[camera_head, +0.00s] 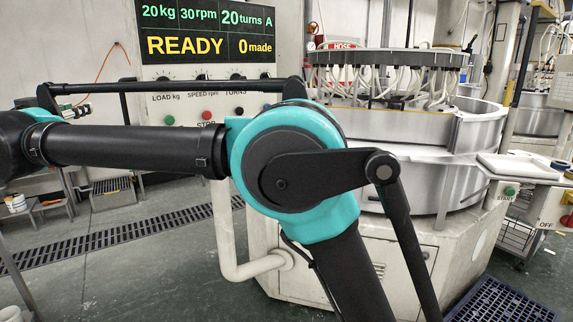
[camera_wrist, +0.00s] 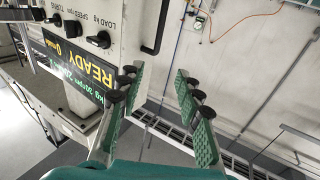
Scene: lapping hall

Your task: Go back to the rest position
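My gripper (camera_wrist: 158,82) shows in the wrist view with its two teal, black-tipped fingers spread apart. Nothing is between them. To their left in that view is the control panel (camera_wrist: 103,17) with its knobs and display (camera_wrist: 82,62), tilted in the picture. I cannot tell how far the fingers are from it. In the head view my arm crosses the picture, with a large teal joint in the middle and a black link running to the left edge. The display (camera_head: 207,30) there reads 20 kg, 30 rpm, 20 turns A, READY and 0 made.
The lapping machine (camera_head: 432,165) stands behind my arm, with a ring of hoses above its round basin. A white tray (camera_head: 518,167) sits at its right. A blue grate (camera_head: 503,303) lies at lower right. Low steps (camera_head: 112,190) stand at left. The green floor at lower left is mostly clear.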

